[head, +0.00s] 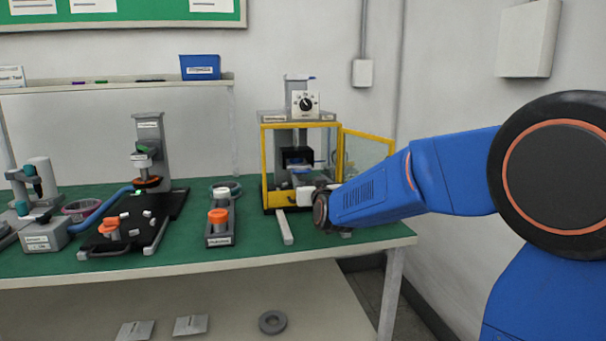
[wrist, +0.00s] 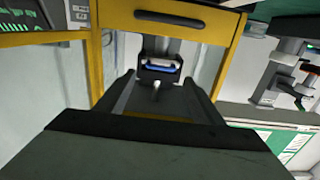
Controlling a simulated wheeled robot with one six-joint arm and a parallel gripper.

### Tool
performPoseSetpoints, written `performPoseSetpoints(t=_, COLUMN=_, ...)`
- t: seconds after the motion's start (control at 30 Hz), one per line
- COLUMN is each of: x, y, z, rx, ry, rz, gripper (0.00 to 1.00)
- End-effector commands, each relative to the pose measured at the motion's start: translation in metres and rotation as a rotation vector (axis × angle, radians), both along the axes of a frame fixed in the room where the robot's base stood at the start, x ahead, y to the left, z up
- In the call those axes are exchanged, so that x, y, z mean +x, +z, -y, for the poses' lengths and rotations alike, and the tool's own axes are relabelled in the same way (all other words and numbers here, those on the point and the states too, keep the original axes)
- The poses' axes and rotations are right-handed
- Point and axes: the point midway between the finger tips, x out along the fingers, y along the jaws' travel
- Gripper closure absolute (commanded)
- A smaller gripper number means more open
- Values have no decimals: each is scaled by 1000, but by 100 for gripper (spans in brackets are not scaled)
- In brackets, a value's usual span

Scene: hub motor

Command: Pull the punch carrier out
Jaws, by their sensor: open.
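The press stands in a yellow-framed guard (head: 265,165) on the right of the bench, its door (head: 367,150) swung open to the right. A dark block with a blue part (head: 296,157) sits inside, probably the punch carrier; the wrist view shows a dark piece with a blue and white band (wrist: 160,67) ahead. My gripper (head: 303,195) is at the guard's front, partly hidden by my arm. In the wrist view, my gripper (wrist: 160,88) is open, with dark fingers either side of a small pale knob or pin. Contact cannot be told.
Left of the guard stand a fixture with an orange-topped part (head: 219,228) and a black-based station (head: 150,225). The bench front (head: 340,235) has some clear room.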

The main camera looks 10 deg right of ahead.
Motion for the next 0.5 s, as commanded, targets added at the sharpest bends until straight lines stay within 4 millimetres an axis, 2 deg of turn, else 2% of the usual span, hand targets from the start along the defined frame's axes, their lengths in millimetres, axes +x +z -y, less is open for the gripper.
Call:
performPoseSetpoints(t=0.3, x=53, y=-1, z=0, rx=-1, ry=0, rz=-1, gripper=39)
performPoseSetpoints(t=0.5, x=78, y=0, z=0, rx=0, ry=0, rz=0, gripper=39)
